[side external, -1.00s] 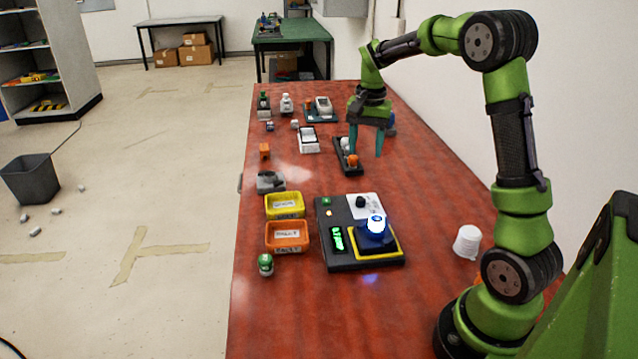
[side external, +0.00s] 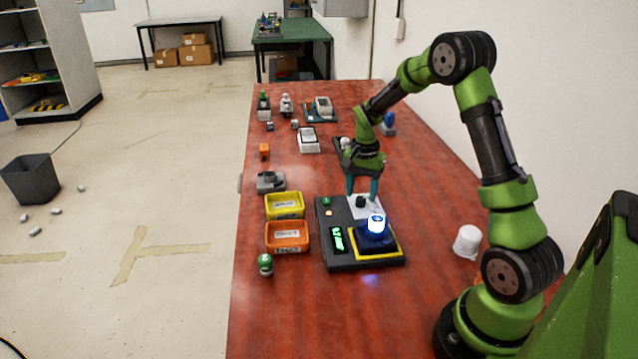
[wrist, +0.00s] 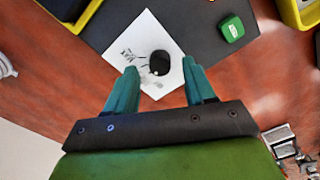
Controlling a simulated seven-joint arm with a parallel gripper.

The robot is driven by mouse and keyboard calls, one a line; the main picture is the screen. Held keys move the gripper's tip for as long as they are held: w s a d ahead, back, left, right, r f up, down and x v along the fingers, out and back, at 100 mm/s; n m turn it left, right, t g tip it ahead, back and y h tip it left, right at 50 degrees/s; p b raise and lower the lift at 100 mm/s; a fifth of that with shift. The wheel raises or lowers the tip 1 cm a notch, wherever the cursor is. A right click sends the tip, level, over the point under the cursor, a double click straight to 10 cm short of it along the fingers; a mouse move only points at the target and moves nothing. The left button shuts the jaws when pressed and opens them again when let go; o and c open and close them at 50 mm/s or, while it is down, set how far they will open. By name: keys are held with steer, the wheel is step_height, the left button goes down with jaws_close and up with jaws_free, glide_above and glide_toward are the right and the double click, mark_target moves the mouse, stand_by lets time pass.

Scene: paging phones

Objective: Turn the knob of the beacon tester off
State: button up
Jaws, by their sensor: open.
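The beacon tester (side external: 333,261) is a dark flat box on the red table, with a lit green display (side external: 338,239). Its black knob (side external: 361,201) stands on a white panel at its far right part; the knob (wrist: 159,63) also shows in the wrist view, beyond the fingertips. A blue beacon with a glowing white-blue top (side external: 376,224) sits in the yellow-edged square of the tester. My gripper (side external: 362,194) is open and empty, with its teal fingers just above and behind the knob. In the wrist view the fingers (wrist: 162,82) are apart, with the knob ahead between their lines.
A green button (side external: 326,202) and a small yellow light (side external: 328,213) are on the tester's left part. Yellow (side external: 285,215) and orange (side external: 287,249) bins stand to its left. A white cup (side external: 467,241) stands to the right. Several small devices stand farther back.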

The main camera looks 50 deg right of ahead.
steer(key=shift+f, duration=1.05)
jaws_close()
steer(key=shift+n, duration=2.9)
